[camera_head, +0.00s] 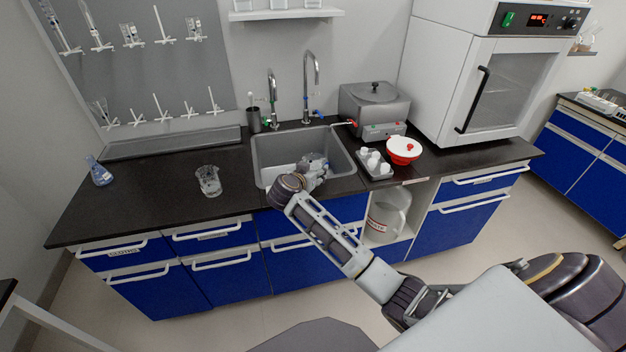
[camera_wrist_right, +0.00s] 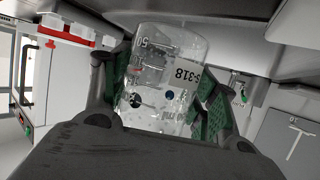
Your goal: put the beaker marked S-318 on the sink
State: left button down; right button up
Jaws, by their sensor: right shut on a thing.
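In the head view my right gripper (camera_head: 318,163) is over the right part of the grey sink (camera_head: 268,146), and my wrist and fingers hide most of the beaker there. I cannot tell whether the beaker touches the sink. My left gripper is not in view.
Another glass beaker (camera_head: 208,180) stands on the black counter left of the sink, and a blue flask (camera_head: 99,171) farther left. Two taps (camera_head: 307,85) rise behind the sink. A tray of white bottles (camera_head: 375,162), a red-and-white bowl (camera_head: 403,150) and a metal bath (camera_head: 375,108) stand at right.

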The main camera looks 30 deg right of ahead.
jog(key=shift+f, duration=1.85)
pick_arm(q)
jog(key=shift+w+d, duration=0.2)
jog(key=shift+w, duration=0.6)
pick_arm(e)
jog(key=shift+f, duration=0.1)
jog(key=o, duration=1.1)
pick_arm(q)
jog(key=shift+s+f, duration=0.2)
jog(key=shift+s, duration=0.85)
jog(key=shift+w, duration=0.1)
